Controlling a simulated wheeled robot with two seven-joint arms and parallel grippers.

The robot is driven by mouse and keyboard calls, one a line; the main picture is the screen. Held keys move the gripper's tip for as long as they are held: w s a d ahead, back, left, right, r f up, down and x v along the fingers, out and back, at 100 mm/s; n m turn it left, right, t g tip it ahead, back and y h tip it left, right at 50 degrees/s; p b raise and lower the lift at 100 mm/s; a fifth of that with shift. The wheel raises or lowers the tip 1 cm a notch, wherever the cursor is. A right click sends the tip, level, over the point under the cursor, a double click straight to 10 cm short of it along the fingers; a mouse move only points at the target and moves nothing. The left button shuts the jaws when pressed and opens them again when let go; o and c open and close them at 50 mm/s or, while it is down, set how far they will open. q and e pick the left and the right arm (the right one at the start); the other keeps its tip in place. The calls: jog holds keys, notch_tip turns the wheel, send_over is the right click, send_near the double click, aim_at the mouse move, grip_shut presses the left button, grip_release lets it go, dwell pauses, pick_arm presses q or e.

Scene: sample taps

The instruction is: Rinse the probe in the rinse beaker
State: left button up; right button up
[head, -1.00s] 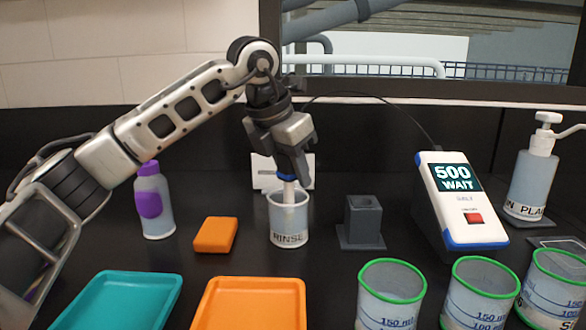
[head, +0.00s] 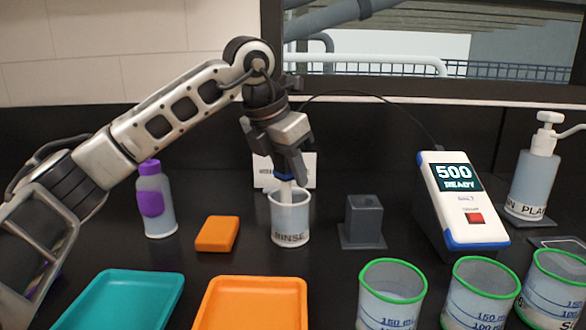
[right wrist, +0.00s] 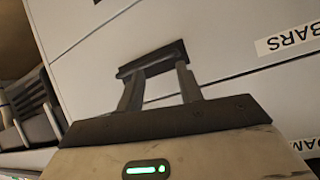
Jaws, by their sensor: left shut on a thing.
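The rinse beaker (head: 290,222), labelled RINSE, stands on the dark bench in the middle of the head view. My left gripper (head: 284,174) is above it, pointing down and shut on the probe (head: 286,190), which has a blue collar and a white body. The probe's lower end is inside the beaker's mouth; its tip is hidden by the wall. The meter (head: 463,200) at the right reads 500 READY.
A grey probe stand (head: 363,222) is right of the beaker. An orange block (head: 217,234) and a purple-capped bottle (head: 154,200) are left. Teal (head: 75,316) and orange (head: 203,310) trays and green-rimmed beakers (head: 391,300) line the front. A pump bottle (head: 534,170) is at right.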

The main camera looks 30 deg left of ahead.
pick_arm(q)
jog(key=shift+s+d, duration=0.1)
jog(key=shift+d, duration=0.15)
jog(key=shift+s+d, duration=0.1)
jog(key=shift+d, duration=0.2)
jog(key=shift+w+a+p, duration=0.2)
jog(key=shift+w+p, duration=0.15)
jog(key=shift+p, duration=0.05)
dwell(0.7)
